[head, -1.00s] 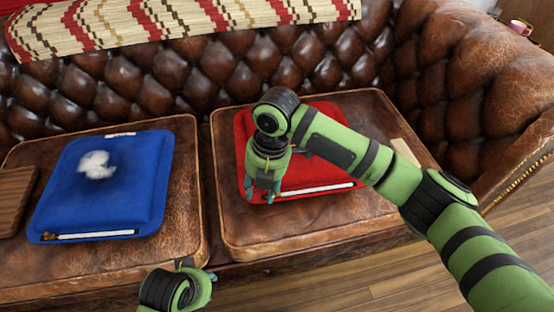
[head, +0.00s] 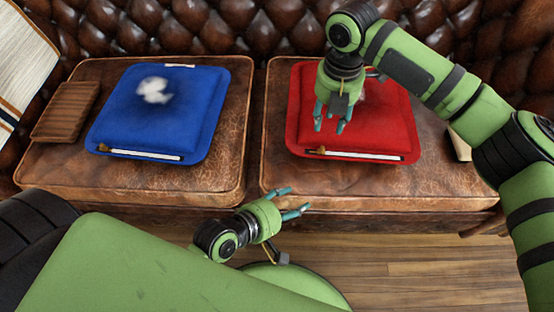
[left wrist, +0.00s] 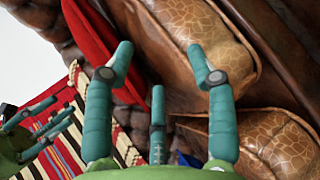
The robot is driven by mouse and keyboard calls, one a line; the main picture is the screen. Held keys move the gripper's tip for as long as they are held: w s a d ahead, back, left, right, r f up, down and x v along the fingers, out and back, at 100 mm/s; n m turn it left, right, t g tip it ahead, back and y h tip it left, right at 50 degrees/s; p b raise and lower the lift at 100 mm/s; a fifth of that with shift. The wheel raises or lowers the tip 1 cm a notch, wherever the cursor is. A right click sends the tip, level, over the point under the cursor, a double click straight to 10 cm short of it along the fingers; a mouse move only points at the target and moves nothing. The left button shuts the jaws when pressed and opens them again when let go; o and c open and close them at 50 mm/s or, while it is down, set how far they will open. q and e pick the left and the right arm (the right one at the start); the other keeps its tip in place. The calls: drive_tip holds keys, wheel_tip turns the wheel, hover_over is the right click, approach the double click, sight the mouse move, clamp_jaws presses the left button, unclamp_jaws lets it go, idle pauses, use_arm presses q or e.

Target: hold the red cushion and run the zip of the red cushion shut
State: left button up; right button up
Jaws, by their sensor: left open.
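The red cushion (head: 390,122) lies on the right seat of the leather sofa. Its zip (head: 365,155) runs along the front edge as a white strip with a small brownish piece at its left end. My right gripper (head: 332,125) is open and points down over the cushion's front left part, behind the zip; contact cannot be told. It hides part of the cushion. My left gripper (head: 297,199) is open and empty in front of the seat edge, apart from the cushion. In the left wrist view its open fingers (left wrist: 160,52) show, with the red cushion's edge (left wrist: 90,35) beyond.
A blue cushion (head: 200,120) with a white tuft and its own front zip lies on the left seat. A ribbed brown board (head: 65,112) is beside it. A pale item (head: 460,145) lies right of the red cushion. Wooden floor (head: 430,270) is clear in front.

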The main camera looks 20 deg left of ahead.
sight(296, 148)
use_arm(q)
drive_tip(key=w+a+r+t, duration=0.4)
drive_tip(key=w+a+r, duration=0.1)
drive_tip(key=w+a, duration=0.15)
drive_tip(key=shift+y, duration=0.4)
drive_tip(key=x, duration=0.7)
drive_tip(key=shift+w+d, duration=0.15)
drive_tip(key=shift+d, duration=0.15)
drive_tip(key=shift+c, duration=0.4)
clamp_jaws()
use_arm(e)
drive_tip(key=shift+c, duration=0.4)
